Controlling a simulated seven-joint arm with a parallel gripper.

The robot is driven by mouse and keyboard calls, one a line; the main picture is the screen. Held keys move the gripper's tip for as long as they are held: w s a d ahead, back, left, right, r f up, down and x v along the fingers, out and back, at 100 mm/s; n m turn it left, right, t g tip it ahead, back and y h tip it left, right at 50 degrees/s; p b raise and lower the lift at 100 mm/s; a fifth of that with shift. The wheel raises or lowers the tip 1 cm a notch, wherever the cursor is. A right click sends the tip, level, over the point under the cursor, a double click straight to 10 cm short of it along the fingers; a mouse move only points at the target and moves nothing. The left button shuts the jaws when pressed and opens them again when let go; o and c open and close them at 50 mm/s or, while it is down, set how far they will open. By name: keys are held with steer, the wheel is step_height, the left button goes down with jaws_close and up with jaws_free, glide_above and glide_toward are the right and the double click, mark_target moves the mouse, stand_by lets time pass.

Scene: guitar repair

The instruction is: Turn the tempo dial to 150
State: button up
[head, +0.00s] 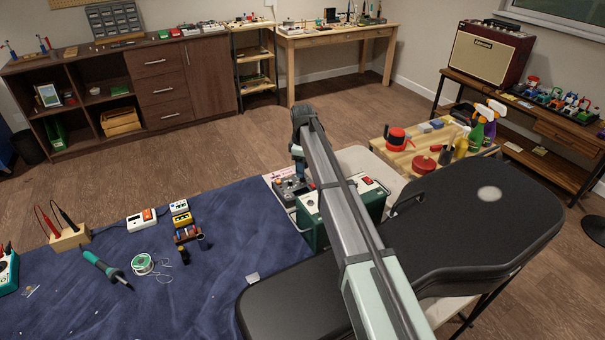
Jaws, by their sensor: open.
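A dark blue mat (90,310) holds a soldering iron (104,266), a solder spool (143,264) and several small boxes. A black guitar case (480,215) lies to the right of my arm. A wooden tray with bottles and red tools (385,157) stands behind it.

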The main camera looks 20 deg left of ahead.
steer(key=shift+f, duration=1.45)
steer(key=shift+c, duration=0.2)
jaws_close()
